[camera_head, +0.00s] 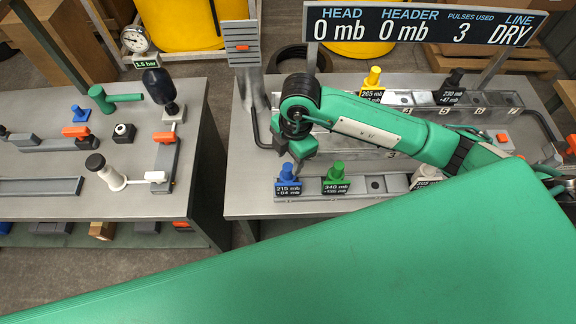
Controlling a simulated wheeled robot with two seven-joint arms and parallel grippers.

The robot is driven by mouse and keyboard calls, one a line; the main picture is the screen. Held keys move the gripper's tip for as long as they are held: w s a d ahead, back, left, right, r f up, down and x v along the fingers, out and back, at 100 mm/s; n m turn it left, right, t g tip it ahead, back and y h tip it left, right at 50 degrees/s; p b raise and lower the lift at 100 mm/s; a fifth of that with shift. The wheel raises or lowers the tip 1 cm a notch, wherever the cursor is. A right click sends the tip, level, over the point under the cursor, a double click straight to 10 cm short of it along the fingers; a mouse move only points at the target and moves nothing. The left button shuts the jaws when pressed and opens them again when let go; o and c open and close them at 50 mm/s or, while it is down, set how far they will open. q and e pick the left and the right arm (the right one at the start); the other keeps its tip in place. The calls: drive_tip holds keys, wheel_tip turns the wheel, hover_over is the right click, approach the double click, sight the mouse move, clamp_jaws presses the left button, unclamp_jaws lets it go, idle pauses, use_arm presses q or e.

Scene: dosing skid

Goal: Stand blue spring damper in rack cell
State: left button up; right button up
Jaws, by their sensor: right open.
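The blue spring damper (288,174) stands upright in the left end of the front rack rail (312,197), behind a label reading 215 mb. My right gripper (298,160) points down just above and slightly behind it, open. I cannot tell whether its fingers touch the damper's top. A green damper (335,172) stands to its right with a 340 mb label, followed by a bare cell (375,184). A white damper, partly hidden by my arm, is further right. My left gripper is not in view.
A yellow damper (374,77) and a black one (454,78) stand at the back rail. A sign (425,27) reads DRY. A gap separates the benches.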

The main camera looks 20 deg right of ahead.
wheel_tip(320, 180, up, 8)
drive_tip(key=b, duration=0.1)
drive_tip(key=shift+w+d+f, duration=0.15)
drive_tip(key=shift+d+f, duration=0.1)
drive_tip(key=shift+d, duration=0.2)
